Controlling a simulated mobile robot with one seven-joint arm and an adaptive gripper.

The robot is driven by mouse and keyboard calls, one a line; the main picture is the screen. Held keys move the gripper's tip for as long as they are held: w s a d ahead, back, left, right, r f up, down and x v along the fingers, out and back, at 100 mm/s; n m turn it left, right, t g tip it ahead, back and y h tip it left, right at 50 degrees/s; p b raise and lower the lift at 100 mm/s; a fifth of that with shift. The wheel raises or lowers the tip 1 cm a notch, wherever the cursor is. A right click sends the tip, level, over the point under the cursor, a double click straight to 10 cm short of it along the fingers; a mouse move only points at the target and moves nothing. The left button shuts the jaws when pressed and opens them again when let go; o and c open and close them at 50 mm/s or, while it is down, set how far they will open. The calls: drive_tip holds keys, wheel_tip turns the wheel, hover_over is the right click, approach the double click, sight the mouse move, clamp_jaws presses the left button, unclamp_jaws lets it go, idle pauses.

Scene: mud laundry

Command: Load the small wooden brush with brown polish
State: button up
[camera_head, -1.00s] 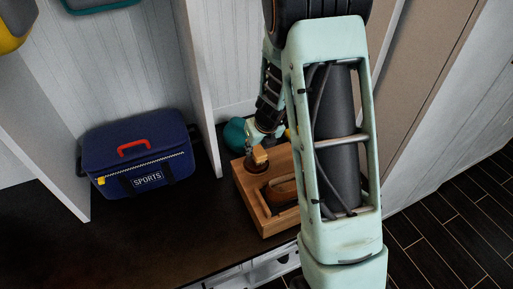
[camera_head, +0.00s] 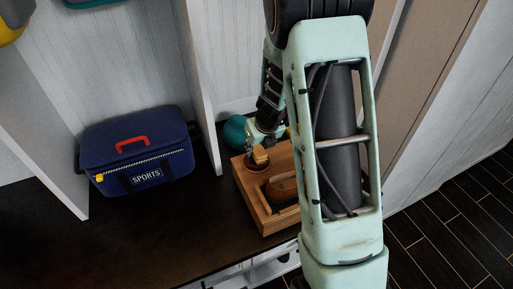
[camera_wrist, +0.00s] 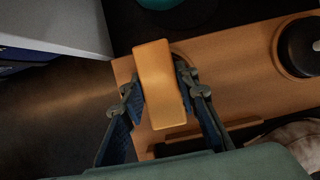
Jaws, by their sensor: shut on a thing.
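The small wooden brush (camera_wrist: 161,84) is a light-brown block seen from above in the wrist view. My gripper (camera_wrist: 158,88) is shut on it, one finger on each side. In the head view the brush (camera_head: 260,156) is over a dark round tin or recess (camera_head: 256,168) at the back left of a wooden box (camera_head: 276,221). The brush's bristles and whatever is directly under it are hidden in the wrist view. I cannot tell whether the bristles touch polish.
A round black tin (camera_wrist: 303,46) sits in a circular recess in the wooden box. A larger brown brush-like item (camera_head: 283,190) lies in its compartment. A blue sports bag (camera_head: 137,153) stands left on the dark bench (camera_head: 120,240). An upright divider (camera_head: 203,90) rises nearby.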

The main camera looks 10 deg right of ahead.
drive_tip(key=shift+f, duration=0.55)
idle(1.2)
wheel_tip(320, 180, up, 7)
drive_tip(key=p, duration=0.7)
drive_tip(key=shift+r, duration=0.1)
idle(0.7)
